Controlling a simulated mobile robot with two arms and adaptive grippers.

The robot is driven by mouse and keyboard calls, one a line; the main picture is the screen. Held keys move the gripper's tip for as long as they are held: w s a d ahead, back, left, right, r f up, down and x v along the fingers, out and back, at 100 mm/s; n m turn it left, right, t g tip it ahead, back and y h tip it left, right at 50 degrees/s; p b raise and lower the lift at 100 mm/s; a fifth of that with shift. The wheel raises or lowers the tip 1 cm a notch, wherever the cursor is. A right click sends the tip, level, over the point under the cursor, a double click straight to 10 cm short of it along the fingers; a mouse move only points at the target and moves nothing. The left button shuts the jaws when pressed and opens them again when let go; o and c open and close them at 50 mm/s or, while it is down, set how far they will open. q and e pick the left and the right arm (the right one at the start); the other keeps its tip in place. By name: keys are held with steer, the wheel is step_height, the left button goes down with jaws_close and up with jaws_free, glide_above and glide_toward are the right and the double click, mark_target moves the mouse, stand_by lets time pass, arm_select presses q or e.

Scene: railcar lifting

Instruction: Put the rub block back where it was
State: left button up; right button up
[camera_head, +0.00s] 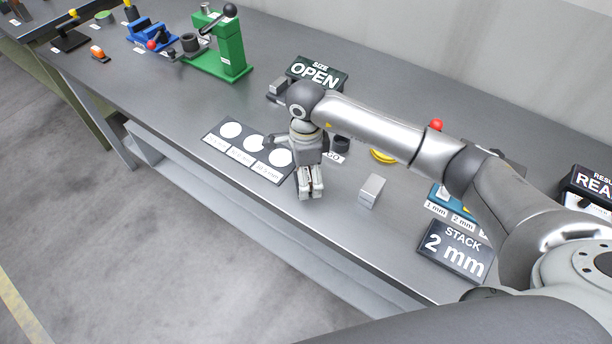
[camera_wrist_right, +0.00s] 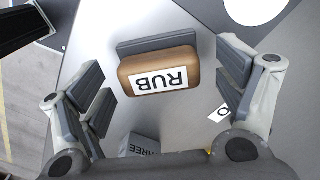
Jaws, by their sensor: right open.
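The rub block, a brown rounded block with a white RUB label (camera_wrist_right: 160,75), lies in the right wrist view between the two fingers. A grey slab shows along its far edge (camera_wrist_right: 150,44). My right gripper (camera_head: 310,192) is low over the bench in the head view. In the wrist view its fingers are spread, with a gap on each side of the rub block. The rub block cannot be made out in the head view, where the gripper hides that spot. My left gripper is not in view.
A silver block (camera_head: 371,190) stands right of the gripper. A dark card with white circles (camera_head: 246,150) lies to its left. The STACK 2 mm sign (camera_head: 455,250) is near the front edge. The OPEN sign (camera_head: 316,73) and a green press (camera_head: 229,50) stand farther back.

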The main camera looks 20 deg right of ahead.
step_height(320, 180, up, 10)
steer(key=shift+w+f+b, duration=0.1)
steer(key=shift+f+b, duration=0.05)
steer(key=shift+b, duration=0.85)
steer(key=shift+r, duration=0.55)
